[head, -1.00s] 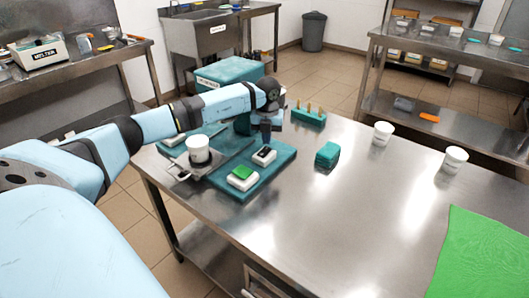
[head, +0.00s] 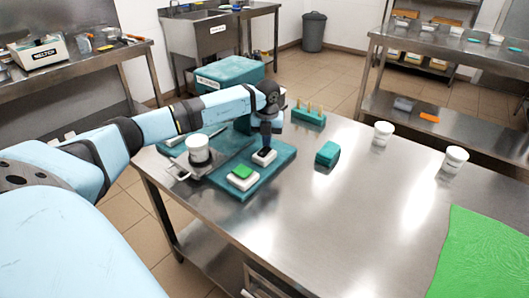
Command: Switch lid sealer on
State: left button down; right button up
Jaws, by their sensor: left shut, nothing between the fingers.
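The lid sealer is a teal machine with a box-shaped head (head: 229,73) and a flat base plate (head: 225,187) on the steel table. On the base sit a white switch box (head: 264,159) with a black top and a white box with a green button (head: 243,171). A white cup (head: 198,149) stands in the sealer's metal holder. My left gripper (head: 266,148) is shut and points down at the black top of the switch box. Its tips are at or just above it; I cannot tell whether they touch. My right gripper is not in view.
A teal block of stacked pieces (head: 328,154), a teal rack with pegs (head: 309,115) and two white cups (head: 383,133) (head: 455,159) stand on the table. A green mat (head: 485,255) lies at the right. The table's middle front is clear.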

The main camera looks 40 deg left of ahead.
pick_arm(q)
jog(key=shift+f+b, duration=0.35)
jog(key=shift+f, duration=0.55)
dwell(0.3)
jog(key=shift+r+p, duration=0.7)
jog(key=shift+r, duration=0.05)
jog(key=shift+r+p, duration=1.95)
jog(key=shift+r, duration=0.8)
